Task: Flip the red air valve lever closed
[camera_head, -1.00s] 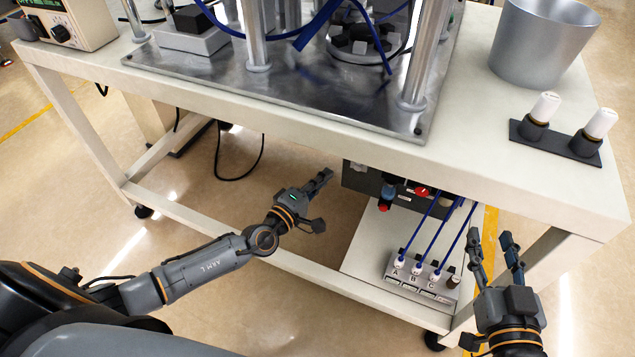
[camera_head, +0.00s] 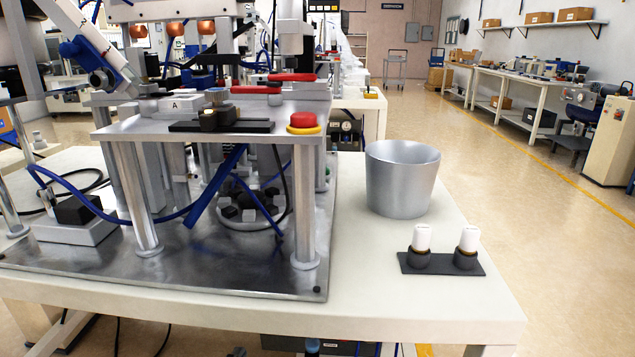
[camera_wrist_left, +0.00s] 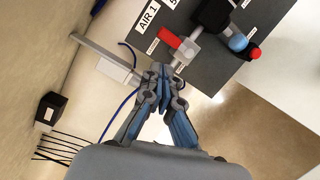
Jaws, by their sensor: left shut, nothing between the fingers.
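The red air valve lever (camera_wrist_left: 170,38) shows in the left wrist view, on a small metal valve at a dark grey panel (camera_wrist_left: 215,65), near a white "AIR 1" label (camera_wrist_left: 149,16). It appears to stick out across the valve's line toward the upper left. My left gripper (camera_wrist_left: 163,74) is shut and empty. Its fingertips lie just below the lever in the picture, with no clear contact; the depth gap is hard to tell. In the head view the table top hides the lever, and only a dark bit at the bottom edge may be my left gripper. My right gripper cannot be made out.
A blue and black fitting with a red knob (camera_wrist_left: 255,53) sits right of the lever on the panel. Above is the table (camera_head: 430,290) with a metal bin (camera_head: 402,180), a black holder with two white-topped pieces (camera_head: 440,265) and the feeder machine's plate (camera_head: 200,265).

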